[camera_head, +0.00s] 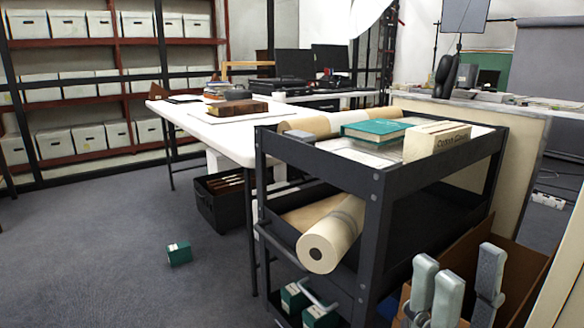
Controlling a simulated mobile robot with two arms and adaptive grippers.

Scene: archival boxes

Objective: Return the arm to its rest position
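The pale grey fingers of my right gripper (460,270) stand upright at the bottom right of the head view. They are spread apart, and nothing shows between them except the brown cardboard behind. The gripper is in front of the right end of the dark metal cart (375,190) and looks empty. Its base and the arm behind it are cut off by the lower frame edge. My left gripper is not in this view.
An open cardboard box (522,268) is close behind my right gripper. The cart holds a teal book (377,130), a cream box (437,140) and a paper roll (330,235). A green box (179,253) lies on the open carpet at left. A white table (205,130) stands behind.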

